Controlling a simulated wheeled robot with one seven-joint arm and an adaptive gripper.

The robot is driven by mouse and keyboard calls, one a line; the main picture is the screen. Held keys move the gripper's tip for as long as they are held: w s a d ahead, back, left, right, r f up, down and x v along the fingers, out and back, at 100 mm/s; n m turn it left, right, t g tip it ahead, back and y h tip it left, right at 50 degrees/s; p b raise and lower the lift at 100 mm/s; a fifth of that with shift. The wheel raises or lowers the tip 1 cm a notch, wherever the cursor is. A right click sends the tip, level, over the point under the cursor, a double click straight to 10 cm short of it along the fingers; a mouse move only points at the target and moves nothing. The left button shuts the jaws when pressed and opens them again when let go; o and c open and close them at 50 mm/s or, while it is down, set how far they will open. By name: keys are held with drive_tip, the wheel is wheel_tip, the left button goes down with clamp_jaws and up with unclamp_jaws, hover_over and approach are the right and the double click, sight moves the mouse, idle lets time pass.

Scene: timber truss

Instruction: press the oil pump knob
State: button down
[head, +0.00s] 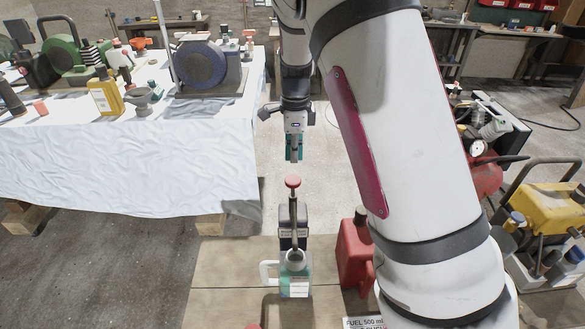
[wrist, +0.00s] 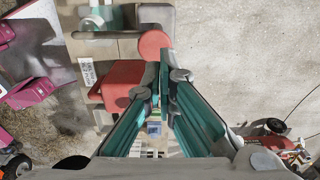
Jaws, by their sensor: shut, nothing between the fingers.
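The oil pump has a round red knob (head: 292,182) on top of an upright rod. The rod rises from the collar of a clear, teal-tinted jug (head: 296,280) with a pale handle on its left. My gripper (head: 294,157) points down, its teal fingers together and empty. In the head view its tips appear just above the knob, with a small gap; the depth between them is hard to judge. In the wrist view the knob (wrist: 154,43) lies just beyond the closed fingertips (wrist: 165,72), slightly to their left. The fingers hide part of what lies below.
A dark labelled bottle (head: 285,222) stands just behind the pump. A red fuel can (head: 355,253) stands to its right on the wooden top (head: 225,275). My arm covers the right. A cloth-covered table (head: 130,165) with tools stands at left. Bare floor lies behind the pump.

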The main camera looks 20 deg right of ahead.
wheel_tip(320, 180, up, 3)
drive_tip(key=shift+r, duration=0.2)
idle(0.8)
